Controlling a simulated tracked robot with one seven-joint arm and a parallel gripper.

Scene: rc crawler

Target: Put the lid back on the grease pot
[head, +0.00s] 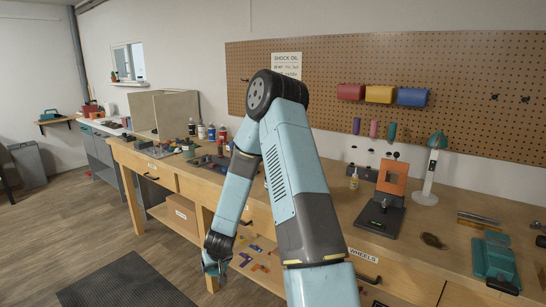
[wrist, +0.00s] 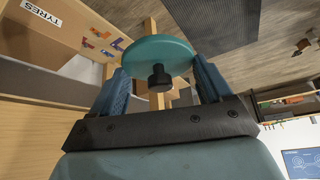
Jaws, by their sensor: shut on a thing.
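My gripper (head: 214,266) hangs low in front of the workbench, at the level below the bench top. In the wrist view my gripper (wrist: 160,66) has its two blue fingers on either side of a round teal lid (wrist: 158,50) with a black knob (wrist: 160,78). The gripper is shut on the lid, which is clear of the bench. In the head view the lid is too small or hidden to make out clearly. I cannot pick out the grease pot in either view.
Several bottles and small parts stand farther left. The floor (head: 75,235) left of the bench is mostly clear.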

